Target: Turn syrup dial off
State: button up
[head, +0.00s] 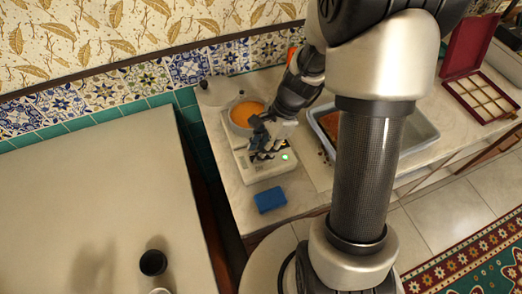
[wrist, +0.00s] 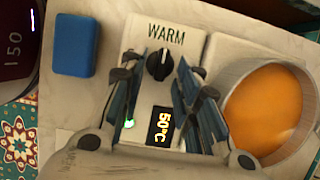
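The syrup dial (wrist: 159,66) is a small black knob with a white pointer line on a pale warmer unit (wrist: 143,38), under the word WARM. A display (wrist: 160,127) on the unit reads 50°C, and a small green light (wrist: 129,124) glows. A pan of orange syrup (wrist: 266,108) is at the right in the wrist view; the pan also shows in the head view (head: 244,112). My gripper (wrist: 165,68) is open, its blue-lined fingers on either side of the dial. I cannot tell whether they touch it. In the head view my gripper (head: 263,140) is over the unit (head: 262,168).
A blue sponge (head: 270,200) lies in front of the unit. A grey basin (head: 416,130) and an open red compartment box (head: 481,100) are to the right. A tiled wall (head: 190,68) stands behind. A dark cup (head: 153,262) stands on the mostly bare left table (head: 95,190).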

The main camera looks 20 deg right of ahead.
jog(key=shift+c, duration=0.4)
grip_shut()
